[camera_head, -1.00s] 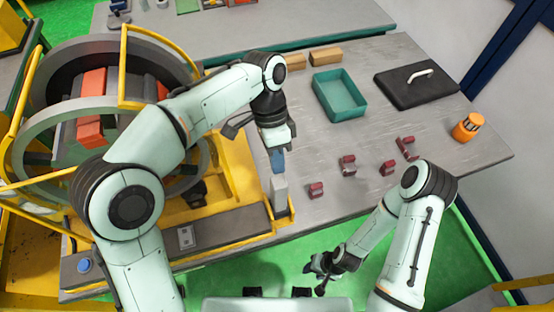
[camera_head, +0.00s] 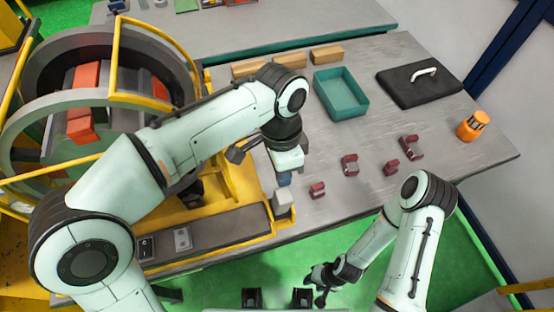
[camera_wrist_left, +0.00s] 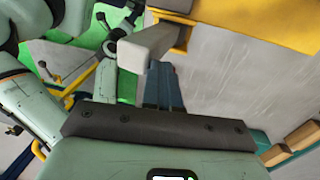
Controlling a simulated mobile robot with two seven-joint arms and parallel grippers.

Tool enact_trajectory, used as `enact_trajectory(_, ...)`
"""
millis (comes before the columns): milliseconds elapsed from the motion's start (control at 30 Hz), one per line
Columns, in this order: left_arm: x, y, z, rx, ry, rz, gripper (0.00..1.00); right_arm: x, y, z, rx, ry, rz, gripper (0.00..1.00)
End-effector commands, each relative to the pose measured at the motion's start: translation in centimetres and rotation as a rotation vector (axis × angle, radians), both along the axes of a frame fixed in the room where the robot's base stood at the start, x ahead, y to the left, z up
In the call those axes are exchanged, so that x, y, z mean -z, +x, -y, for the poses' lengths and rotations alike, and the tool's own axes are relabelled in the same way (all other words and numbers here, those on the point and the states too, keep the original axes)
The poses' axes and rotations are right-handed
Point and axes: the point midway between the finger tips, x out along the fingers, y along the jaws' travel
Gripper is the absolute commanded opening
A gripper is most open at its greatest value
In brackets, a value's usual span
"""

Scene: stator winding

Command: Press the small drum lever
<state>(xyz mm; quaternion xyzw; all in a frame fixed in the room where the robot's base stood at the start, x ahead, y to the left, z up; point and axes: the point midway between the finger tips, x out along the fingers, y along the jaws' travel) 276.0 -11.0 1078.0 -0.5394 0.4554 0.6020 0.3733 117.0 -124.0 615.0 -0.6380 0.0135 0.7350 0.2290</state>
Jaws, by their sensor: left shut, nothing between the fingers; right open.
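The small drum lever appears to be the pale grey block (camera_head: 283,204) at the right end of the yellow drum frame (camera_head: 238,190). In the left wrist view the grey block (camera_wrist_left: 147,46) juts from a yellow bracket. My left gripper (camera_head: 284,179) is shut and empty, just behind the block in the head view. Its blue fingers (camera_wrist_left: 164,88) show close beside the block's end in the left wrist view; I cannot tell whether they touch. My right gripper (camera_head: 322,276) is open and empty, in front of the table over the green floor.
The large drum (camera_head: 80,110) with orange parts stands at the left. Several dark red parts (camera_head: 350,165) lie on the grey table. A teal tray (camera_head: 341,112), a black board (camera_head: 420,86), an orange container (camera_head: 473,125) and wooden blocks (camera_head: 292,60) lie farther back.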

Motion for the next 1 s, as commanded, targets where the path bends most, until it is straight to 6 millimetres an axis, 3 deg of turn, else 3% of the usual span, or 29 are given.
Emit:
enact_trajectory(100, 0.5, -2.1, 0.7, 0.009, 0.03, 0.099, 0.0, 1.9, -1.0, 0.0, 0.0, 0.0, -0.012, 0.43)
enact_trajectory(500, 1.9, -7.2, 2.3, 0.007, 0.129, 0.401, 0.0, 5.6, -2.5, 0.0, 0.0, 0.0, -0.029, 0.43)
enact_trajectory(1000, 3.0, -9.6, 3.1, 0.003, 0.14, 0.438, 0.0, 6.4, -2.7, 0.0, 0.0, 0.0, -0.031, 0.43)
